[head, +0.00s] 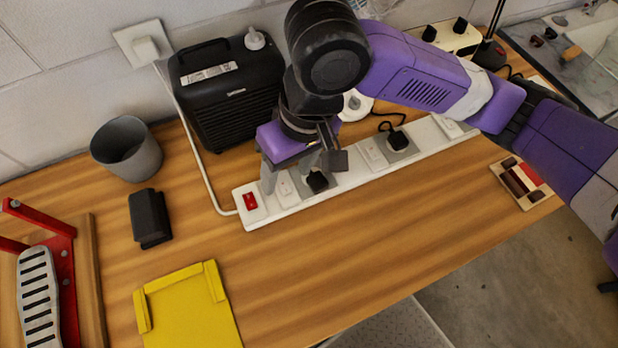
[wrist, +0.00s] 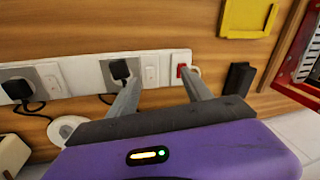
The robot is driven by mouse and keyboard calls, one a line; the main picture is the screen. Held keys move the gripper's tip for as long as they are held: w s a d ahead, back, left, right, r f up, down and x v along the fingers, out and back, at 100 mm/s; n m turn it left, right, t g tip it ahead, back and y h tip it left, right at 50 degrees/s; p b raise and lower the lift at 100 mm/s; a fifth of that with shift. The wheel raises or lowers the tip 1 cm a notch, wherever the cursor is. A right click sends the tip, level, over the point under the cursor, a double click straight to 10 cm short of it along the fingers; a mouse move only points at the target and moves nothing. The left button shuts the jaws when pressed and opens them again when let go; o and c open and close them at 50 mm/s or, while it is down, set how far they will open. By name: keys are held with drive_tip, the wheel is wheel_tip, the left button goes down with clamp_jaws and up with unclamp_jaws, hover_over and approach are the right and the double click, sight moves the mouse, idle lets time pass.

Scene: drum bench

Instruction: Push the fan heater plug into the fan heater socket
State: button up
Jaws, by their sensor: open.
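A black plug (head: 317,181) sits on a grey socket plate near the left end of the white power strip (head: 290,200); it also shows in the wrist view (wrist: 119,70). I cannot tell whether it is fully in. A second black plug (head: 397,140) with a cord sits on another grey plate further right, also seen in the wrist view (wrist: 17,88). No label shows which is the fan heater plug or socket. My gripper (wrist: 161,77) is open and empty over the strip's left end. In the wrist view its left finger is beside the first plug, partly overlapping the strip.
A red switch (head: 250,201) marks the strip's left end. A black box-shaped appliance (head: 225,95) stands behind. A grey cup (head: 127,149), a black block (head: 150,218) and a yellow tray (head: 190,315) lie to the left. The wood in front of the strip is clear.

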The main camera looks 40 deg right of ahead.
drive_tip(key=g+h, duration=0.1)
drive_tip(key=h, duration=0.1)
hover_over(321, 184)
drive_tip(key=shift+s+d+f+m, duration=0.15)
drive_tip(key=shift+s+f+m, duration=0.1)
drive_tip(key=shift+f+m, duration=0.05)
drive_tip(key=shift+f, duration=1.3)
drive_tip(key=shift+w+f+p, duration=0.2)
drive_tip(key=shift+f+p, duration=0.25)
drive_tip(key=shift+f, duration=2.15)
